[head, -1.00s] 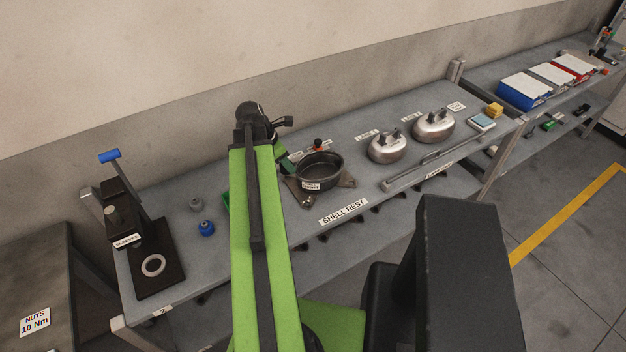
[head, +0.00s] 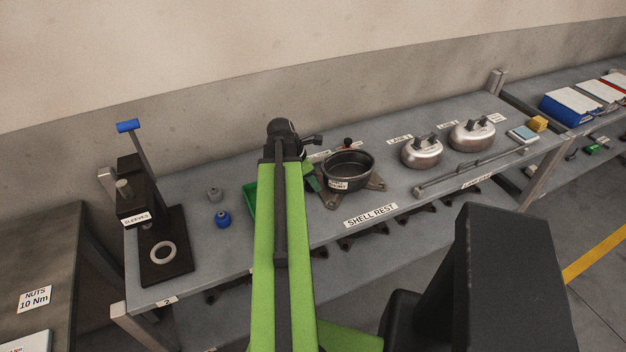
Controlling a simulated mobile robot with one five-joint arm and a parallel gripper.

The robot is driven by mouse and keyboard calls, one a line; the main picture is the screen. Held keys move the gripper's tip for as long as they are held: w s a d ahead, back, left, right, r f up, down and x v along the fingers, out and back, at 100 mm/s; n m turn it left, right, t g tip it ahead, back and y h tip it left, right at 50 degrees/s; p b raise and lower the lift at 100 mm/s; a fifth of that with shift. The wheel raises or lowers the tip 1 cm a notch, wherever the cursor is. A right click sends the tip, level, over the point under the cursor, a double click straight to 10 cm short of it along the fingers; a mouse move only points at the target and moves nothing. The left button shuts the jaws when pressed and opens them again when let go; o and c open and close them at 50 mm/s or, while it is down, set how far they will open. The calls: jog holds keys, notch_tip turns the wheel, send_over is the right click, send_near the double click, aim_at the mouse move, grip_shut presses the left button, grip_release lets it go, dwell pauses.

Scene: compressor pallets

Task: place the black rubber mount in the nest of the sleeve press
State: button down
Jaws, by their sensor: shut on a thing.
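The sleeve press (head: 133,190) stands at the left end of the bench, a dark press with a blue-knobbed lever and a SLEEVES label. Its nest, a pale ring (head: 162,252), lies on the dark base plate and looks empty. My green arm reaches over the bench right of the press. My gripper is hidden behind the arm, so its fingers and anything in them do not show. No black rubber mount can be made out. A grey mount (head: 214,194) and a blue mount (head: 223,218) stand between the press and my arm.
A green tray (head: 250,207) is partly hidden by my arm. A black open shell (head: 348,170) sits on a bracketed plate behind the SHELL REST label (head: 371,215). Two silver domes (head: 422,152) (head: 472,134) and a rail (head: 470,172) lie farther right. A wall runs behind the bench.

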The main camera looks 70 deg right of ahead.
jog(key=shift+f, duration=0.2)
jog(key=c, duration=0.9)
grip_release()
jog(key=shift+o, duration=0.2)
jog(key=shift+r, duration=0.1)
